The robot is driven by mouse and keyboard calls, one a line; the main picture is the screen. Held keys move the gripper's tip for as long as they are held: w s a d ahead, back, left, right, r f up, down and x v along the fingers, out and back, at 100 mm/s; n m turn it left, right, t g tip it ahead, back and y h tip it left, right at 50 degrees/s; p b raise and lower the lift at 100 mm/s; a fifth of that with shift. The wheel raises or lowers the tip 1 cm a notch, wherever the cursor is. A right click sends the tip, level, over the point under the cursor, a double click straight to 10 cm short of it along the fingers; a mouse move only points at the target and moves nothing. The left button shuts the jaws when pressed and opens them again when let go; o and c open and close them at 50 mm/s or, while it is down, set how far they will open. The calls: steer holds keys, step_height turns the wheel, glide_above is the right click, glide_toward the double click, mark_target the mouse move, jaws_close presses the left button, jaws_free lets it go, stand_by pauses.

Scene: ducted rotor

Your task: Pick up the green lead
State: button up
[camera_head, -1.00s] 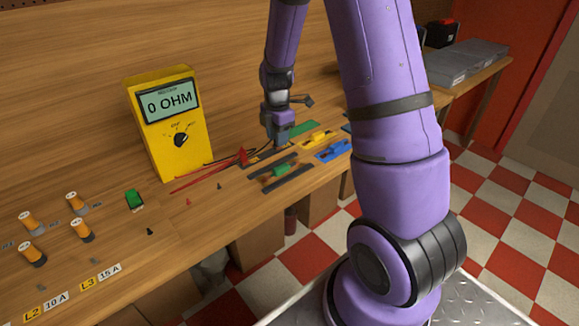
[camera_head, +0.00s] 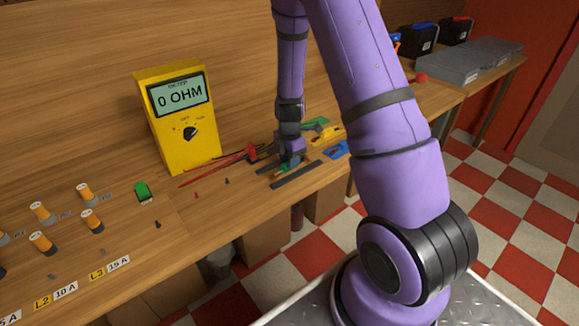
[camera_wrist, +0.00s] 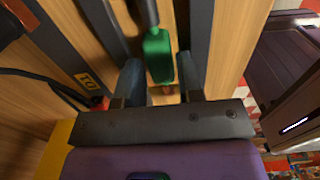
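The green lead shows in the wrist view as a green plug-like body (camera_wrist: 158,55) with a dark shaft above it. In the head view a little of its green (camera_head: 282,171) shows beside my gripper, and the rest is hidden. My gripper (camera_wrist: 161,78) is down over the lead, with one blue-grey finger on each side of the green body. Small gaps show between the fingers and the body, so it is open around it. In the head view my gripper (camera_head: 289,162) is low over the bench among the dark strips.
A yellow meter (camera_head: 178,119) reading 0 OHM stands to the left, with red leads (camera_head: 222,165) beside it. Yellow (camera_head: 325,135) and blue (camera_head: 337,150) pieces and a dark strip (camera_head: 297,176) lie near my gripper. The bench's front edge is close.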

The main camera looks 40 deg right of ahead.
steer(key=shift+f, duration=0.7)
steer(key=shift+c, duration=0.2)
jaws_close()
steer(key=shift+r, duration=0.1)
